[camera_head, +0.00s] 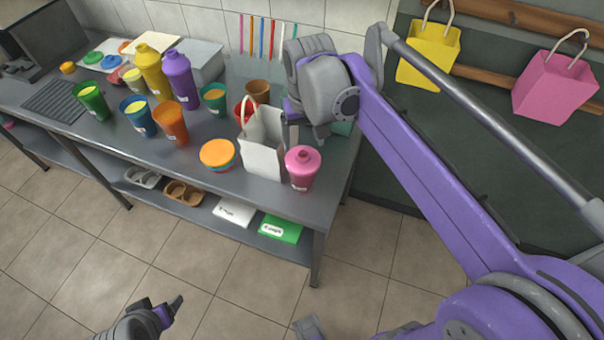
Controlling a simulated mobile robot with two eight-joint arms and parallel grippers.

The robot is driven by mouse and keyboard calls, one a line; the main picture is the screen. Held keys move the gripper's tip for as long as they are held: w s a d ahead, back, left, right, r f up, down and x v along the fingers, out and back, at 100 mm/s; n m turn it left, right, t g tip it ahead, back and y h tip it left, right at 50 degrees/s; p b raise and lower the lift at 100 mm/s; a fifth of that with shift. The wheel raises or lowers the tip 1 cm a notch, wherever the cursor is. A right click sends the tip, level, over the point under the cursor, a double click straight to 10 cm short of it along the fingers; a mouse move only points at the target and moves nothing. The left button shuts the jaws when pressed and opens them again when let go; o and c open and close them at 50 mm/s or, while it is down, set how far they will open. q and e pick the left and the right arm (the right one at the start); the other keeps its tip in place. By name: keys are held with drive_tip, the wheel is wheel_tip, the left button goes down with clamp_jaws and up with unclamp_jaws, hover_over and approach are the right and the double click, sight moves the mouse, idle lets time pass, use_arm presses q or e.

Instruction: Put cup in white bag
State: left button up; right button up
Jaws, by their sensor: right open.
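The white bag (262,156) stands upright near the front right of the grey table, its handle (249,108) raised. My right gripper (288,130) is open at the bag's right edge, partly hiding it; I cannot tell whether they touch. The bag's inside is hidden. A pink lidded cup (302,170) stands just right of the bag. Several other cups stand to the left, among them an orange one (171,124), a blue one (139,117) and a green one (91,101). My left gripper (174,304) is low over the floor, away from the table; its opening is unclear.
An orange-lidded container (217,154) sits left of the bag. Yellow (153,70) and purple (180,78) shakers stand behind the cups. Brown (258,91) and red cups are behind the bag. Yellow (429,55) and pink (554,88) bags hang at right. The table's front edge is close to the bag.

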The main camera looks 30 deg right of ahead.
sight(303, 150)
drive_tip(key=f, duration=0.2)
drive_tip(key=w+f, duration=0.1)
drive_tip(key=f, duration=0.2)
drive_tip(key=shift+d+f, duration=0.15)
clamp_jaws()
idle(1.3)
